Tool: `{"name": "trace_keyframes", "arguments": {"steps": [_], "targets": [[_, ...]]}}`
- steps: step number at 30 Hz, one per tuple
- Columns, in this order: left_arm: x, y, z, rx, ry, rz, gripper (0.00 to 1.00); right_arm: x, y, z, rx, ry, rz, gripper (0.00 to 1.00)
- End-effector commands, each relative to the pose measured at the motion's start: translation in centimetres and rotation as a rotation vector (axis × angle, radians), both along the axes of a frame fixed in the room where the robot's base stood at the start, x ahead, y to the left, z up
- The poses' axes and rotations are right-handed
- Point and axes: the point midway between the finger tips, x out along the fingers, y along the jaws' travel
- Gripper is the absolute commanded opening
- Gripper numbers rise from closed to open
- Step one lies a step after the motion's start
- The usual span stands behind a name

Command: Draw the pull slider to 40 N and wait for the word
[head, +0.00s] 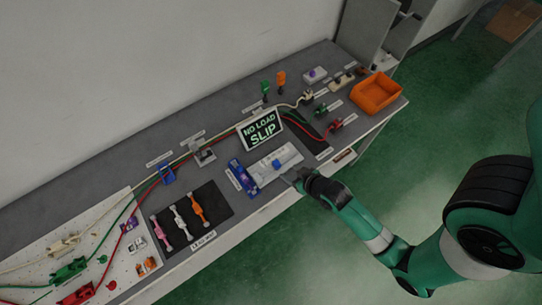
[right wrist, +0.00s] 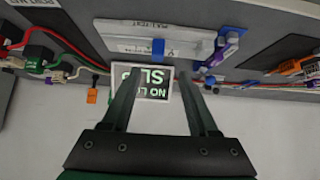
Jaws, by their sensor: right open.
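The pull slider fixture is a pale plate (head: 262,172) with a small blue block (head: 276,163) on it, near the bench's front edge. A blue and purple clamp-like part (head: 241,177) stands at its left end. In the right wrist view the blue block (right wrist: 158,47) lies beyond and between my fingertips, with the pale plate (right wrist: 120,46) around it. My right gripper (head: 291,178) is open and empty beside the plate; its fingers also show in the right wrist view (right wrist: 159,76). A screen (head: 260,131) behind the fixture reads "NO LOAD SLIP". My left gripper is not in view.
A dark mat (head: 224,209) with pink, white and orange tools lies left of the fixture. An orange bin (head: 376,92) stands at the right end. Red and green cables (head: 300,129) run behind the screen. A white pegboard (head: 40,250) with connectors is at far left.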

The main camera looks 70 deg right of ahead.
Motion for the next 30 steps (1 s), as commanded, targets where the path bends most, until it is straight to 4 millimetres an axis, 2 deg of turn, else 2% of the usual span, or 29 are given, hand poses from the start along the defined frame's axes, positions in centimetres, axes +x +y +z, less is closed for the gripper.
{"name": "trace_keyframes", "arguments": {"steps": [2,8,21,25,30], "targets": [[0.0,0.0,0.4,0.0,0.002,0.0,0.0,-0.1,-0.3,0.5,-0.001,-0.001,-0.011,0.6],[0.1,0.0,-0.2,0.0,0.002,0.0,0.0,0.4,-0.6,-0.4,-0.002,-0.003,-0.01,0.6],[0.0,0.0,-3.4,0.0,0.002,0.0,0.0,5.8,-3.8,-6.7,-0.001,-0.005,-0.01,0.6],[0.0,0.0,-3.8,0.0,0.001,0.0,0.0,6.7,-4.4,-7.7,-0.001,-0.005,-0.01,0.6],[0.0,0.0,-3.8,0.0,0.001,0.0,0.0,7.1,-4.6,-7.9,-0.003,-0.005,-0.009,0.6]]}}
